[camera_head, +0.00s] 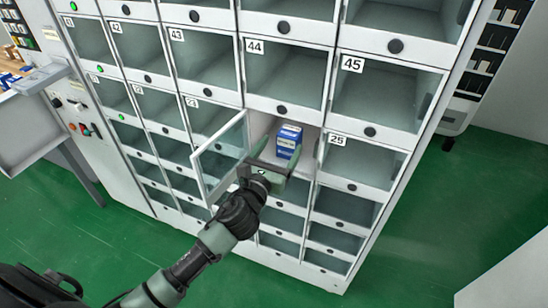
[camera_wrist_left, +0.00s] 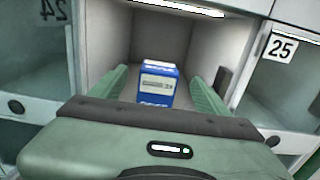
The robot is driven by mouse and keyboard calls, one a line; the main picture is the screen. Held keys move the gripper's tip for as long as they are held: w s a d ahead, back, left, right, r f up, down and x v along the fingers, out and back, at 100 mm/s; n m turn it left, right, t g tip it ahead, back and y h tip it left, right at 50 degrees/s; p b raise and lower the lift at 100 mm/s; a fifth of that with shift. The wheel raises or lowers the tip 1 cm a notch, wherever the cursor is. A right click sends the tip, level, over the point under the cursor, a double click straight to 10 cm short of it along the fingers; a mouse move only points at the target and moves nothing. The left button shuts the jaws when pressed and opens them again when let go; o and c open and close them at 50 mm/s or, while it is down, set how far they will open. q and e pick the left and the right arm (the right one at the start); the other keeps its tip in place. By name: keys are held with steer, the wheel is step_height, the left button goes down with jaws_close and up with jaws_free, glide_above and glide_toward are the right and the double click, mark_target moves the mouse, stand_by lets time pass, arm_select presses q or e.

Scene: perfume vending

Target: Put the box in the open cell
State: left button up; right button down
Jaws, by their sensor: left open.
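The box also shows in the left wrist view (camera_wrist_left: 158,84), on the cell floor. The cell's hinged door (camera_head: 220,158) is swung outward to the left. My left gripper (camera_head: 284,158) is at the cell mouth, open. In the left wrist view its green fingers (camera_wrist_left: 158,98) are spread to either side of the box, with gaps between. My right gripper is not in view.
Closed cells with clear fronts surround the open one, including cell 45 (camera_head: 375,92) above right and cell 25 (camera_head: 360,160) to the right. A grey shelf (camera_head: 38,140) juts out at the left. The green floor (camera_head: 440,220) is clear at the right.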

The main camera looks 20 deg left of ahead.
arm_select(q)
steer(key=s, duration=0.4)
steer(key=shift+s, duration=0.2)
steer(key=shift+a, duration=0.1)
steer(key=s+a+f+n+g, duration=0.1)
steer(key=s+f+n+g, duration=0.3)
steer(key=f, duration=0.8)
steer(key=s+a+f+n+g+y, duration=0.1)
steer(key=s+a+f+n, duration=0.1)
steer(key=f+n, duration=0.65)
steer(key=s+a+f+n+g, duration=0.1)
steer(key=s+f+n+g, duration=0.2)
steer(key=f, duration=1.2)
steer(key=s+f+n+g, duration=0.5)
steer(key=s+f+n, duration=0.5)
steer(key=s+f, duration=0.8)
steer(key=s+f+n+g, duration=0.2)
steer(key=s+n, duration=0.2)
steer(key=s, duration=0.6)
steer(key=s+f+n+g, duration=0.2)
steer(key=s+f+n, duration=0.1)
steer(key=s, duration=0.8)
steer(key=shift+d+n, duration=0.2)
steer(key=shift+n, duration=0.55)
